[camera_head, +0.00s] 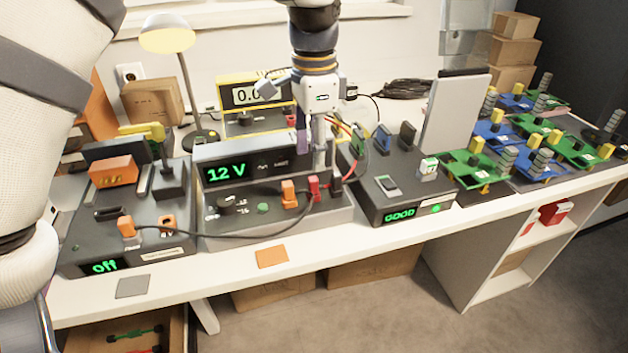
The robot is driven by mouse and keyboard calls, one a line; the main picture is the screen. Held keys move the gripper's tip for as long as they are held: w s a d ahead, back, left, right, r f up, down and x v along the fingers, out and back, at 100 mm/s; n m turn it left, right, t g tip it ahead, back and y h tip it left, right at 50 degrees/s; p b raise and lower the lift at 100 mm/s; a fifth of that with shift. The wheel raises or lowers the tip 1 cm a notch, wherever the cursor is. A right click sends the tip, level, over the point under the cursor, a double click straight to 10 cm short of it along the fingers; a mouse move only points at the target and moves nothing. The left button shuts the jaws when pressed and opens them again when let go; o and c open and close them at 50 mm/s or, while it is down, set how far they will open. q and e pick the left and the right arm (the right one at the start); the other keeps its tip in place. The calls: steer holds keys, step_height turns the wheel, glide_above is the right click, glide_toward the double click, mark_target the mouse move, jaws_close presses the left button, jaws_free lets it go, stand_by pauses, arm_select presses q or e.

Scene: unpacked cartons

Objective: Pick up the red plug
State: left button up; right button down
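The red plug (313,188) stands upright in the front of the grey power supply (230,225), whose green display reads 12 V. An orange plug (288,193) with a black cable is just left of it, and a black plug (335,184) is just right. I see nothing held. My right gripper is not in view.
Left is a grey box (120,262) reading "off"; right is a tester (398,195) reading "GOOD". A yellow multimeter (243,97) and lamp (167,38) stand behind. Red and black leads run close beside the gripper. Green and blue circuit boards (475,166) fill the right.

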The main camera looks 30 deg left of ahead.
mark_target(313, 179)
arm_select(q)
steer(key=f, duration=0.7)
steer(key=shift+s+d+f, duration=0.1)
steer(key=shift+s+d, duration=0.05)
steer(key=shift+s, duration=0.15)
jaws_close()
